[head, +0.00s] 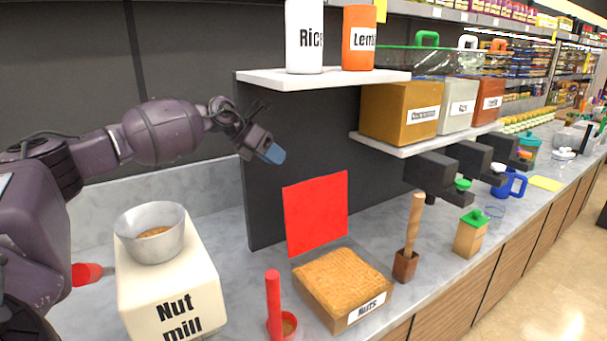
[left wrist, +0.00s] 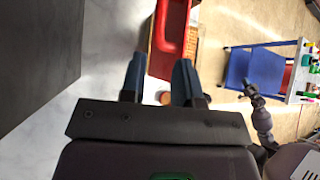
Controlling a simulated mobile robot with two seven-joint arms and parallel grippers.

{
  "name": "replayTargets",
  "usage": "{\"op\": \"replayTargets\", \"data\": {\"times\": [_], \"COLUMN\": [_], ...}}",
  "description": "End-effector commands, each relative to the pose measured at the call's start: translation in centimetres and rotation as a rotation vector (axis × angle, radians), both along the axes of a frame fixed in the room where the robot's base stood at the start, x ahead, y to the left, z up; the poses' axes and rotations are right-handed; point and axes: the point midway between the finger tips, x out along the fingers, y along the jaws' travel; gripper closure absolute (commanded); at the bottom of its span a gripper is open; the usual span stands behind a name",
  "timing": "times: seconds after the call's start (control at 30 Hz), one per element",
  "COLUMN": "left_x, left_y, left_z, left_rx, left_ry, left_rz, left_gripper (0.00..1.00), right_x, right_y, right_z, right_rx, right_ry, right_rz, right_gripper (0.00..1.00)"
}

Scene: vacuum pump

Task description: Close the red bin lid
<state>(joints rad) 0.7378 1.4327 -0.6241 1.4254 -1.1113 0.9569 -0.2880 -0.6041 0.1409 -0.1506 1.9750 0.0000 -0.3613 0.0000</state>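The red lid (head: 316,213) stands raised, nearly upright, at the back edge of the tan box labelled "Nuts" (head: 343,285) on the counter. The box appears filled to the top with brown contents. My left gripper (head: 272,152) is above and slightly left of the lid, apart from it, with blue fingertips. In the left wrist view, its fingers (left wrist: 158,78) are spread with nothing held between them. A red piece (left wrist: 172,30), probably the lid, shows beyond the fingertips. A small dark arm end (left wrist: 252,92), likely my right arm, shows there too; its finger state is unclear.
A "Nut mill" (head: 172,285) with a metal bowl stands left of the box. A red-handled tool (head: 273,300) stands in front, and a wooden-handled one (head: 414,225) to the right. A dark panel and white shelf (head: 285,79) with jars are behind and above.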

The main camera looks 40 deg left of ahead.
Motion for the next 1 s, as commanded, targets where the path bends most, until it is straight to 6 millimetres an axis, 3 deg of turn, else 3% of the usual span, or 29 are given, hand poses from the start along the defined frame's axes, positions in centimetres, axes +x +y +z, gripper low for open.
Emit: {"op": "replayTargets", "data": {"times": [0.17,0.7,1.0], "left_x": [0.7,5.4,6.1], "left_y": [-0.6,-4.6,-5.1], "left_z": [-0.8,-6.3,-7.3], "left_rx": [-0.001,-0.002,0.000], "left_ry": [0.001,0.001,0.000], "left_rz": [0.000,-0.001,0.001], "left_gripper": [0.71,0.71,0.71], "right_x": [-0.1,-1.2,-1.2], "right_y": [-0.1,-0.3,-0.2], "right_z": [0.3,0.7,0.8], "right_rx": [-0.001,-0.004,-0.001], "right_ry": [0.003,0.033,0.036], "right_rz": [-0.001,-0.005,-0.006], "right_gripper": [1.00,1.00,1.00]}}
